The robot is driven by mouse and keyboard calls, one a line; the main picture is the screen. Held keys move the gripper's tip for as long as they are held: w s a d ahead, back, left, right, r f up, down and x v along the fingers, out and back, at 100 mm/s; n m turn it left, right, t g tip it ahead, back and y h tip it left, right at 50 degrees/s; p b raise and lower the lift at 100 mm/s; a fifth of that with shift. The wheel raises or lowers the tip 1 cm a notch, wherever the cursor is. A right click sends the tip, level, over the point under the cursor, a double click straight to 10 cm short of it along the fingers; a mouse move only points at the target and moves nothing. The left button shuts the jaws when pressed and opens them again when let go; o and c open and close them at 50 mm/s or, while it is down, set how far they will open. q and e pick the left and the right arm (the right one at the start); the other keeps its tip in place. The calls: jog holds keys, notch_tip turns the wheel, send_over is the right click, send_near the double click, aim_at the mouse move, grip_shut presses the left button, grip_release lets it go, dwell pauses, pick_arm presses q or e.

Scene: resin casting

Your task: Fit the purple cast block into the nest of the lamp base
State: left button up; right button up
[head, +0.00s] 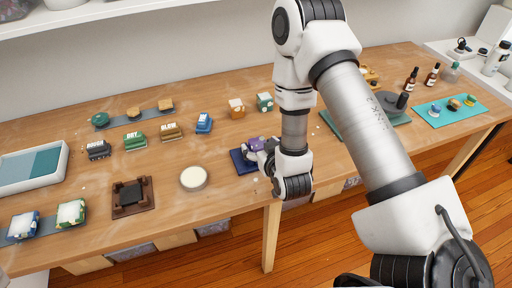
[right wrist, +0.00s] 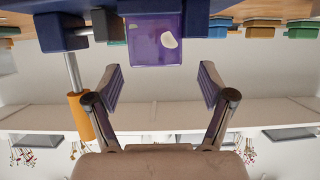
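The purple cast block (head: 256,143) sits at a dark blue holder (head: 241,163) near the middle of the table. In the right wrist view the block (right wrist: 155,40) shows a pale spot and lies just beyond the fingertips, between their lines. The holder (right wrist: 62,32) there has a metal rod with an orange handle. My right gripper (right wrist: 158,76) is open and empty; in the head view its arm partly hides the block and holder. A brown square base with a dark middle (head: 132,194), apparently the lamp base, lies on the table at the left. My left gripper is out of view.
A round cream disc (head: 194,178) lies between the brown base and the holder. Several small coloured blocks stand behind, among them a blue one (head: 203,123) and an orange one (head: 236,108). A white-rimmed tray (head: 64,160) is at the far left.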

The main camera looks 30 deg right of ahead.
aim_at(258, 144)
jog(key=x, duration=0.3)
jog(key=shift+w+d+f, duration=0.1)
jog(key=shift+w+f, duration=0.1)
jog(key=shift+f, duration=0.1)
jog(key=shift+s+r, duration=0.2)
jog(key=shift+s, duration=0.1)
jog(key=c, duration=1.5)
